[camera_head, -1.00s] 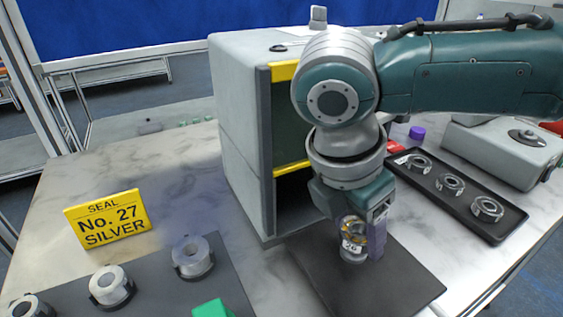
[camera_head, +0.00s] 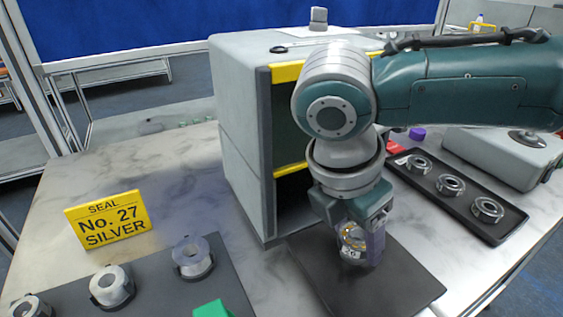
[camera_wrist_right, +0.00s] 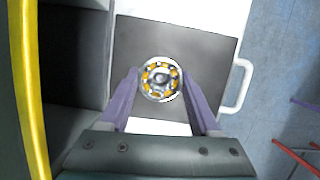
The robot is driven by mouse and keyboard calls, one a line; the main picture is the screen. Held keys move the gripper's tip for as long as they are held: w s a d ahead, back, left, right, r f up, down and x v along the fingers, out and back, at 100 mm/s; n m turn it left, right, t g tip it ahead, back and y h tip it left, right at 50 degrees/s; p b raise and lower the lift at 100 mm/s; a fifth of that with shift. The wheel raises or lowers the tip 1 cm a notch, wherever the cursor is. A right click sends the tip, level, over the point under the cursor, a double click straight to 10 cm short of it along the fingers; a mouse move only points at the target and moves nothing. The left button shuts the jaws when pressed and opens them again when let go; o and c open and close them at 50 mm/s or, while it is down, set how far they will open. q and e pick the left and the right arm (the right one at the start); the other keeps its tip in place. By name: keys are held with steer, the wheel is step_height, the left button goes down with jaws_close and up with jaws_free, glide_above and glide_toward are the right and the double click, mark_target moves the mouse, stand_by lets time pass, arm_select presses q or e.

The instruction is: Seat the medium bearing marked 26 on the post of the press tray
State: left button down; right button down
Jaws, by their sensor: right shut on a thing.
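My right gripper (camera_head: 360,238) is shut on a silver bearing with a yellow cage (camera_head: 352,236), its purple fingers on either side of the ring. The bearing is over the dark press tray (camera_head: 398,286) in front of the grey press (camera_head: 238,130). In the right wrist view the bearing (camera_wrist_right: 148,91) sits between the fingertips (camera_wrist_right: 161,78), with something grey in its bore. I cannot tell whether that is the post. My left gripper is not in view.
A black tray (camera_head: 440,208) with several silver rings lies at the right. A dark mat (camera_head: 232,290) with several silver parts lies at the front left, behind it a yellow sign (camera_head: 104,220) reading No. 27 Silver. The marble between sign and press is clear.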

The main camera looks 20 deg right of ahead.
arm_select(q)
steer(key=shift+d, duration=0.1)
arm_select(e)
steer(key=shift+f, duration=0.6)
steer(key=shift+c, duration=0.9)
jaws_free()
steer(key=shift+o, duration=0.7)
steer(key=shift+o, duration=0.2)
step_height(320, 180, up, 8)
steer(key=p, duration=0.8)
steer(key=shift+f+p, duration=0.15)
steer(key=shift+p, duration=0.25)
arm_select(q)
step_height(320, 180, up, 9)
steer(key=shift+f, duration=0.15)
arm_select(e)
steer(key=shift+f, duration=0.1)
